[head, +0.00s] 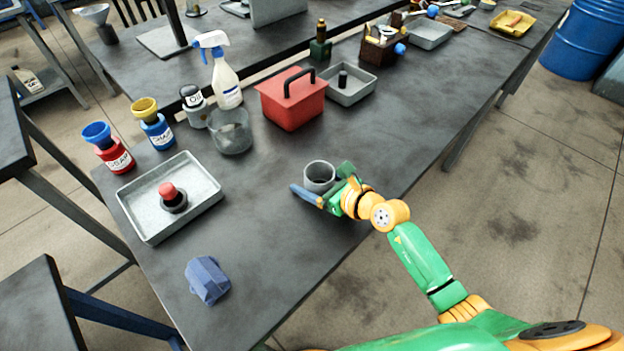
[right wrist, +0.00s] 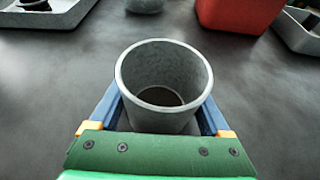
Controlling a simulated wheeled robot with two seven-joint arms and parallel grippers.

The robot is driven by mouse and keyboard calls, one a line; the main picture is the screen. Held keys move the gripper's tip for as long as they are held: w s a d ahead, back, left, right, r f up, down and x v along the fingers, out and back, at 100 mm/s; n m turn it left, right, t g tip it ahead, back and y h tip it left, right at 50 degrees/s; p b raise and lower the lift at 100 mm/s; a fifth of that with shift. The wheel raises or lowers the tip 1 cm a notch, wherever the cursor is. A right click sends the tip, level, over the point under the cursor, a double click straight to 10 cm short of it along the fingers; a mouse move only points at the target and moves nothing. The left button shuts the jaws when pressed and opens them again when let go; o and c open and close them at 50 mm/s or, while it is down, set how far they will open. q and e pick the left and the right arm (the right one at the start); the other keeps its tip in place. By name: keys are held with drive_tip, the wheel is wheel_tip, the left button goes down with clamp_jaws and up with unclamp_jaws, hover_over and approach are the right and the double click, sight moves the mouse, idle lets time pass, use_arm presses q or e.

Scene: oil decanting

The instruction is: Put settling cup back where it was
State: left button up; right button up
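The settling cup (head: 319,174) is a small grey open cup, upright, near the right edge of the dark table in the head view. In the right wrist view the cup (right wrist: 163,75) stands between the two blue fingers, with a dark patch at its bottom. My right gripper (head: 326,192) is shut on the cup, one finger along each side. The right wrist view also shows the gripper (right wrist: 163,118). I cannot tell whether the cup's base touches the table. My left gripper is not in view.
A grey tray (head: 140,217) with a red-topped object (head: 172,196) stands left. A blue crumpled cloth (head: 207,280) lies in front. A clear grey vessel (head: 231,133), red box (head: 291,100) and small tray (head: 357,92) stand farther back. The table around the cup is clear.

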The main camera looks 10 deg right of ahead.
drive_tip(key=shift+o, duration=0.9)
drive_tip(key=shift+r, duration=0.3)
drive_tip(key=v, duration=1.2)
drive_tip(key=shift+f+p, duration=0.15)
drive_tip(key=shift+p, duration=0.25)
